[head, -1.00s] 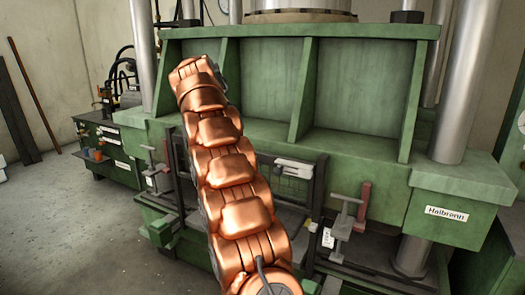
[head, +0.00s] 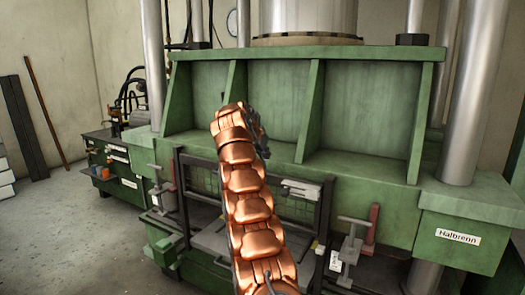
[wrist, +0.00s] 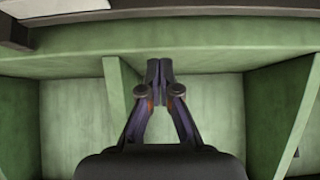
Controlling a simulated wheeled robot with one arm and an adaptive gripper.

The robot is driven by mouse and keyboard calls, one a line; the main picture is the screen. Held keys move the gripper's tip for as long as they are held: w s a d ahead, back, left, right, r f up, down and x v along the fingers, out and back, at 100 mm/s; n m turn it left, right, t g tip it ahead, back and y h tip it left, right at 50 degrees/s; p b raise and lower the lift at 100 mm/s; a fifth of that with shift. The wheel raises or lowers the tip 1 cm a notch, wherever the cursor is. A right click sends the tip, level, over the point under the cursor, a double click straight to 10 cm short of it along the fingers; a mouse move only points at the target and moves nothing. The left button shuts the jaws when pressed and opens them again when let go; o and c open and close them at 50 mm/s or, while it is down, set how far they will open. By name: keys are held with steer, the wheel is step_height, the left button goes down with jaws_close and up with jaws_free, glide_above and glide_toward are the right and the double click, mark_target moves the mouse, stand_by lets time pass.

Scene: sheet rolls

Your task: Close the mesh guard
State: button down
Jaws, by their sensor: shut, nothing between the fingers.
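The mesh guard (head: 177,188) is a dark upright frame with fine mesh, low on the front of the green press in the head view. My copper arm covers its middle, and its lower part is hard to make out. In the wrist view my gripper (wrist: 160,68) is shut and empty, fingertips together, in front of the ribbed green press face. A dark bar (wrist: 220,12) crosses the top of that view; I cannot tell whether it belongs to the guard. In the head view my arm hides most of the gripper. I see no contact with the guard.
The green press beam (head: 375,95) has upright ribs above the guard. A clamp with a red block (head: 372,225) stands right of the guard, and another clamp (head: 160,190) stands left. A green bench (head: 120,165) is at the left. The floor (head: 60,240) there is clear.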

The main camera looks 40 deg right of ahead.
steer(key=shift+w+d+f+b, duration=0.15)
steer(key=shift+d+f+b, duration=0.35)
steer(key=shift+f, duration=0.7)
steer(key=shift+w+d+f+b, duration=0.15)
steer(key=shift+d+f+b, duration=0.35)
steer(key=shift+f, duration=0.75)
steer(key=shift+w+d+f+b, duration=0.15)
steer(key=shift+d+f+b, duration=0.35)
steer(key=shift+f, duration=0.7)
